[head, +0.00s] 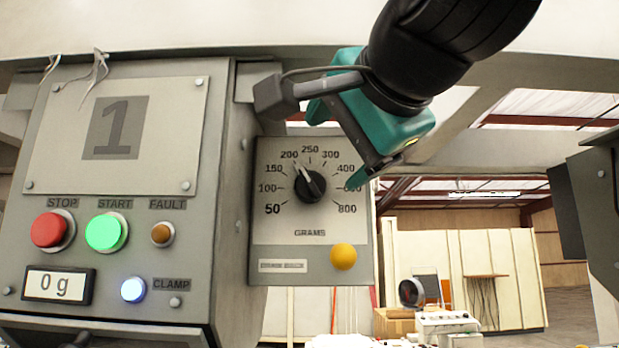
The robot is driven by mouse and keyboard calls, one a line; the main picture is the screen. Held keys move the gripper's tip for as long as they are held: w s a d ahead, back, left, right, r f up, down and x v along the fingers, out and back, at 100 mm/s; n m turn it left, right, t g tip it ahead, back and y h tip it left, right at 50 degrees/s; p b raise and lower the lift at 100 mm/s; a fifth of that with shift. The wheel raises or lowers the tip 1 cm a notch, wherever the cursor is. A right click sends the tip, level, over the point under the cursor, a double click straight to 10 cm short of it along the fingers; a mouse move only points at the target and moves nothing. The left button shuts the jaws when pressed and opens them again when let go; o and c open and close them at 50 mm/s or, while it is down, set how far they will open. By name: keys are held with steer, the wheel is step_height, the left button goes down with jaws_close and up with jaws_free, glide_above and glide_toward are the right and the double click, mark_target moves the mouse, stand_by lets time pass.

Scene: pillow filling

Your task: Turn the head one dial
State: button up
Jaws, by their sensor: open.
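The head one dial (310,187) is a black knob on a grey panel marked GRAMS, with a scale from 50 to 800. My teal gripper (337,146) is open, at the upper right of the dial. One fingertip shows beside the 600 mark and partly covers it; the other shows above the panel's top edge. The gripper appears apart from the knob, but its depth in front of the panel is hard to judge.
Left of the dial panel a grey control box carries a "1" plate (116,128), a red STOP button (52,231), a lit green START button (106,232) and a 0 g display (58,286). A yellow button (343,256) sits below the dial. A dark fixture (592,200) stands at right.

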mark_target(310, 183)
steer(key=p+x, duration=0.3)
steer(key=x, duration=0.6)
steer(key=shift+w+r, duration=0.15)
steer(key=shift+w, duration=0.15)
steer(key=shift+w+a+f, duration=0.25)
steer(key=shift+w, duration=0.25)
steer(key=c, duration=0.9)
